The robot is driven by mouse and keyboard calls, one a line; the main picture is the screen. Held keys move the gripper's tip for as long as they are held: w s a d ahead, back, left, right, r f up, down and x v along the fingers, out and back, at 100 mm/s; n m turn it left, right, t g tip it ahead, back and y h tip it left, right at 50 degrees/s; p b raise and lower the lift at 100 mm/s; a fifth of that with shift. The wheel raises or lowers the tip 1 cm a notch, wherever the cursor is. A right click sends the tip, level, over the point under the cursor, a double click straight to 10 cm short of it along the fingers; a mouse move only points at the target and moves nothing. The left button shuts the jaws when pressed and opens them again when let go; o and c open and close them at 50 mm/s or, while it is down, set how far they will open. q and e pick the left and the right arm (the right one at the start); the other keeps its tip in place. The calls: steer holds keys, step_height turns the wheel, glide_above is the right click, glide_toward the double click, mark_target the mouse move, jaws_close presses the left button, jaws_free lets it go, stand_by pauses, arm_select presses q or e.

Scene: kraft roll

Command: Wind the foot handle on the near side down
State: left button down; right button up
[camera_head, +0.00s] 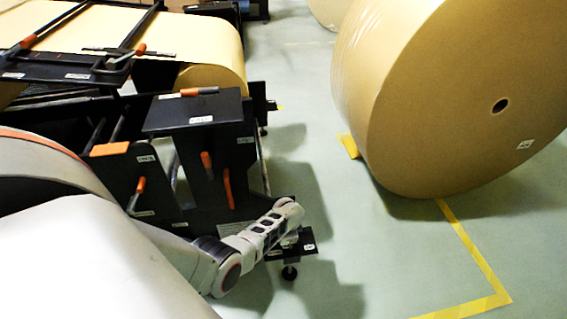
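A small black bracket (292,252) with white labels juts out low at the near right corner of the black machine stand. A round black foot (289,272) hangs under it, close to the floor. My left arm comes in from the left, and its wrist ends right above this bracket. My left gripper (290,238) is mostly hidden under the wrist, at or just over the bracket. I cannot tell whether its fingers are open or touch anything. The foot handle itself is not clearly visible behind the wrist. My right gripper is not in view.
The black stand (195,135) carries several orange-tipped levers beside my arm. A paper web (150,35) runs over the machine behind. A huge kraft roll (440,100) stands at right. Yellow tape (468,245) marks the floor; the floor between roll and stand is clear.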

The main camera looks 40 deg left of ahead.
arm_select(q)
steer(key=c, duration=2)
jaws_free()
steer(key=shift+r, duration=0.1)
steer(key=shift+s+d+r, duration=0.15)
steer(key=shift+r, duration=1.05)
steer(key=shift+s+d+r, duration=0.2)
steer(key=shift+r, duration=0.95)
steer(key=shift+s+d+r, duration=0.15)
steer(key=shift+r, duration=1.05)
